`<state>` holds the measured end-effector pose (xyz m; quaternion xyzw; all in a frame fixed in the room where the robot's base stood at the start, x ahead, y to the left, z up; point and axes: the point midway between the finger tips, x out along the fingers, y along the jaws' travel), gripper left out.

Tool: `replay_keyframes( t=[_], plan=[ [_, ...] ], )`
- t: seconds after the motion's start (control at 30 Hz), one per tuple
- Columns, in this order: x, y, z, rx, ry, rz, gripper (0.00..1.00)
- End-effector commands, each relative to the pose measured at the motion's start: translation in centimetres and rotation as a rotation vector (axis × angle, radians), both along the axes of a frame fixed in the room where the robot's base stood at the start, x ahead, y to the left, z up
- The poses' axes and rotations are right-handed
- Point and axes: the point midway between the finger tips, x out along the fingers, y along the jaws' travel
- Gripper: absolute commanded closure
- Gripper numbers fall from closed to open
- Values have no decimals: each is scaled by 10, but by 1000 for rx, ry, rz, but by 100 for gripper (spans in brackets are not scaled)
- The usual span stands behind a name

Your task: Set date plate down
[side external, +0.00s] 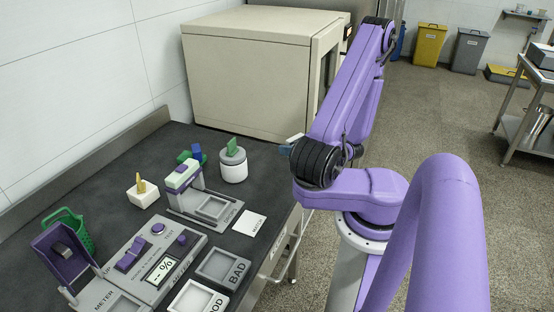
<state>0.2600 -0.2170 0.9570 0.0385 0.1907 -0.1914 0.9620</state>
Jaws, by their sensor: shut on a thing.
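I do not clearly see my gripper or its fingertips. My purple arm with a black joint fills the right half of the side external view. A small grey-blue piece (287,149) with a pale strip shows at the left edge of that black joint; I cannot tell what it is. I cannot pick out the date plate for sure. A white card (249,223) with small print lies flat on the dark bench (130,227). A purple and white device (184,178) stands over a grey framed tray (213,208).
A meter box (154,262) stands at the front left, next to a green basket (75,228). Trays marked BAD (219,266) and GOOD (196,300) lie beside it. A white jar (233,164) and a white block (142,195) stand farther back. A beige cabinet (248,75) borders the bench.

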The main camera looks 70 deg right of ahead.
Motion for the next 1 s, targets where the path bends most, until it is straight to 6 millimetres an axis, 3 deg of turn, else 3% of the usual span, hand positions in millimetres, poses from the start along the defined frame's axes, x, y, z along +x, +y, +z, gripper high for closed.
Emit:
replay_keyframes(
  t=[1.0],
  plan=[
    [58,-49,-34,0,1,2,57]
  ],
)
